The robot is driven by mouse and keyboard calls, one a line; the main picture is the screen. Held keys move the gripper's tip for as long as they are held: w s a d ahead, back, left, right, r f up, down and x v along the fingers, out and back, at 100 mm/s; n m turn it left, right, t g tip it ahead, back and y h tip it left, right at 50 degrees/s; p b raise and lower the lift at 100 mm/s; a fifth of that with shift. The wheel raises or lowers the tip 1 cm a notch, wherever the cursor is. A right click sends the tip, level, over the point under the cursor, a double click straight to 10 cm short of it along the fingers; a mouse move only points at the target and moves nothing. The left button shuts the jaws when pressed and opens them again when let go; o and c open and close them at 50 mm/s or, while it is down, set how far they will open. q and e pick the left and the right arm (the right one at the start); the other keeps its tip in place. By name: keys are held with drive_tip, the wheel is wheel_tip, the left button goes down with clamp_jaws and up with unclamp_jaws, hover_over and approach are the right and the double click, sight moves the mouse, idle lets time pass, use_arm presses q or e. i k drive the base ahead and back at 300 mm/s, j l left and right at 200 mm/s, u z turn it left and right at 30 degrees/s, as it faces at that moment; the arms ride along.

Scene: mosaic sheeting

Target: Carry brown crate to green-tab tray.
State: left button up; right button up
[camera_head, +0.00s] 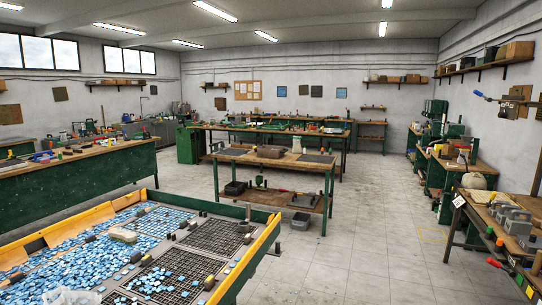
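A small brown block-like box (270,152), perhaps the brown crate, sits on the wood-topped table with green legs (270,160) in the middle of the room. A dark flat tray or mat (232,152) lies to its left and another (316,158) to its right. I cannot make out a green tab on either. Neither of my grippers is in view.
A large yellow-and-green table (262,245) with blue tiles and dark grids fills the lower left. A green bench (80,170) stands behind it at left. Grey bins (513,222) sit on the right bench. The pale tiled floor (370,235) between is open.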

sight(161, 220)
drive_tip(key=i+l+z, duration=0.15)
drive_tip(key=i+z, duration=0.15)
drive_tip(key=i, duration=0.75)
drive_tip(key=i+z, duration=0.3)
drive_tip(key=i, duration=2.7)
drive_tip(key=i+u, duration=0.3)
drive_tip(key=i, duration=0.15)
drive_tip(key=i+u, duration=0.3)
drive_tip(key=i, duration=0.2)
drive_tip(key=i+l+u, duration=0.3)
drive_tip(key=i, duration=0.15)
drive_tip(key=i+l+u, duration=0.3)
drive_tip(key=i, duration=0.15)
drive_tip(key=i+j+u, duration=0.2)
drive_tip(key=i+u, duration=0.15)
drive_tip(key=i, duration=0.25)
drive_tip(key=i+u, duration=0.4)
drive_tip(key=i, duration=0.2)
drive_tip(key=i+j+z, duration=0.2)
drive_tip(key=i+z, duration=0.3)
drive_tip(key=i+j+z, duration=0.3)
drive_tip(key=z, duration=0.15)
drive_tip(key=i+j+z, duration=0.5)
drive_tip(key=k, duration=0.1)
